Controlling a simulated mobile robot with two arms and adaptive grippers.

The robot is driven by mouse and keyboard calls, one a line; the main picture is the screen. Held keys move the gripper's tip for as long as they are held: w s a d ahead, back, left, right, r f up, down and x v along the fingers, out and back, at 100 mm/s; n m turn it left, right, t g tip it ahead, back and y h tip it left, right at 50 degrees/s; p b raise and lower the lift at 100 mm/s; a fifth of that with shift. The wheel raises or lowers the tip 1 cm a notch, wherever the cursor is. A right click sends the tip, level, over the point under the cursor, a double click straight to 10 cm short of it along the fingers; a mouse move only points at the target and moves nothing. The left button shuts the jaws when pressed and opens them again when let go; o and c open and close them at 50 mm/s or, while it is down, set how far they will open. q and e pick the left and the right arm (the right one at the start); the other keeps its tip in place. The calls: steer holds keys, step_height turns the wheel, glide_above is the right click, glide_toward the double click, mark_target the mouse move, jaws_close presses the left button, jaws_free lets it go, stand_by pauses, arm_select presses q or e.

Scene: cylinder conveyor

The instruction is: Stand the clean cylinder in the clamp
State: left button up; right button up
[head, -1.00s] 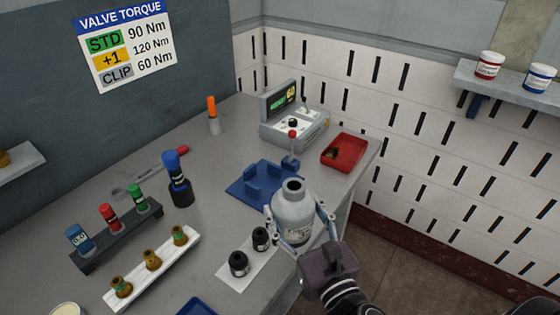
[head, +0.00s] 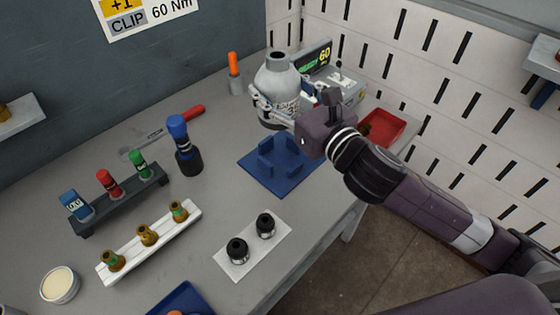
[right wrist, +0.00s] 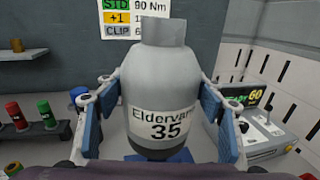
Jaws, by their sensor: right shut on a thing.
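A grey cylinder (head: 277,84) with a narrow neck is upright in my right gripper (head: 276,108). In the right wrist view the cylinder (right wrist: 160,85) carries a label reading "Eldervar..." and "35", with blue finger pads on both sides. The blue clamp (head: 270,183), a flat plate with upright blocks, lies on the bench. In the head view the cylinder's base shows just above and behind the clamp's blocks, apart from them. My left gripper is not in view.
Behind the cylinder stands a grey device (head: 345,88) with a green "READY 60" display. A red tray (head: 392,130) is at right. A blue-capped tool (head: 184,145), a dark rack (head: 120,200), a white rack (head: 160,243) and a white plate with two black fittings (head: 253,250) are nearby.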

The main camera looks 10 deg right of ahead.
mark_target(281, 71)
steer(key=shift+w+d+r, duration=0.15)
steer(key=shift+w+r, duration=0.35)
steer(key=shift+r, duration=0.05)
steer(key=shift+w+d+r, duration=0.15)
steer(key=shift+w+r, duration=0.3)
steer(key=shift+r, duration=0.05)
steer(key=shift+w+d+r, duration=0.1)
steer(key=shift+w+r, duration=0.05)
steer(key=shift+r, duration=0.1)
steer(key=shift+f, duration=0.1)
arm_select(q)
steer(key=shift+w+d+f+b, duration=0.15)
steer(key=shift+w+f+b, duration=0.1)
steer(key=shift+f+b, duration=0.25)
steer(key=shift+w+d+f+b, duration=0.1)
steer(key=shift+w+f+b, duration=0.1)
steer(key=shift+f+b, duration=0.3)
arm_select(e)
step_height(281, 71, down, 20)
steer(key=shift+r, duration=0.25)
steer(key=shift+f, duration=0.15)
steer(key=o, duration=2.1)
steer(key=shift+f, duration=0.15)
steer(key=shift+c, duration=0.2)
